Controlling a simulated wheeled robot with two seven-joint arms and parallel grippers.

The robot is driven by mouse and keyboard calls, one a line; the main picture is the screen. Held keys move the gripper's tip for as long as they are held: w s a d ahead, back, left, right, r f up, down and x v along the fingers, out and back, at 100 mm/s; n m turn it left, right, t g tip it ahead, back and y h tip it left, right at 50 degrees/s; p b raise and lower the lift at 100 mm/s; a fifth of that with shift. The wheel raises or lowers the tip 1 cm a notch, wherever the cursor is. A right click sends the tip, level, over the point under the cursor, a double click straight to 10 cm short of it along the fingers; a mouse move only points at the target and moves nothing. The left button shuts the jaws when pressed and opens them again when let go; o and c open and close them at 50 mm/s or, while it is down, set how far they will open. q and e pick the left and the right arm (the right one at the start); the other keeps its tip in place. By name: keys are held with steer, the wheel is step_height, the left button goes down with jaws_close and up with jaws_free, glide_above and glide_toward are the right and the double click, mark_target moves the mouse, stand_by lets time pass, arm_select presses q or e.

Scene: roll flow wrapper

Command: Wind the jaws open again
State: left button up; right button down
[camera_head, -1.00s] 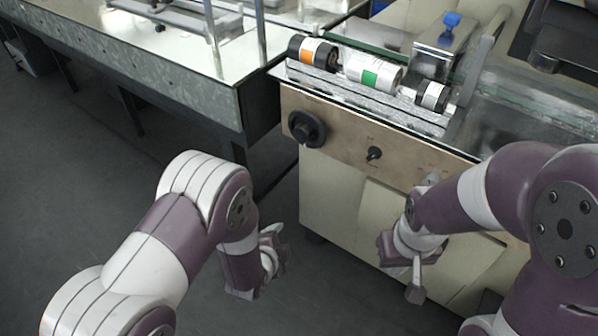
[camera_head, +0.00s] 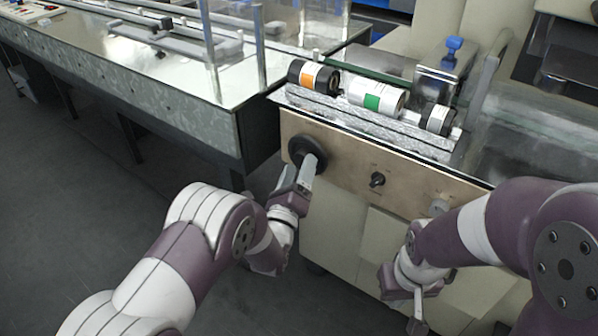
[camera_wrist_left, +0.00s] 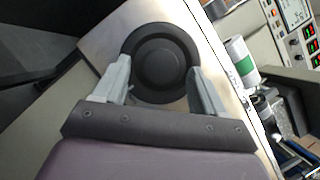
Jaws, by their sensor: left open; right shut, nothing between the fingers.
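The black round handwheel (camera_head: 308,152) sits on the tan front panel (camera_head: 345,170) of the wrapper machine. My left gripper (camera_head: 300,172) is raised in front of it with its fingers pointing at it. In the left wrist view the handwheel (camera_wrist_left: 160,62) lies between the spread fingers of my left gripper (camera_wrist_left: 160,80); I cannot tell whether they touch its rim. Three rollers lie on top of the machine: one with an orange label (camera_head: 313,75), one with a green label (camera_head: 376,95) and a smaller one (camera_head: 438,119). My right gripper (camera_head: 415,322) is shut and empty, low before the machine.
A small black knob (camera_head: 377,179) is on the panel to the right of the handwheel. A blue-topped clamp (camera_head: 453,44) stands behind the rollers. A metal-topped bench (camera_head: 150,75) is at the left. The grey floor (camera_head: 80,200) before it is clear.

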arm_select(q)
steer(key=shift+w+d+r, duration=0.1)
steer(key=shift+w+r, duration=0.05)
steer(key=shift+w, duration=0.2)
steer(key=c, duration=1.1)
steer(key=shift+o, duration=0.2)
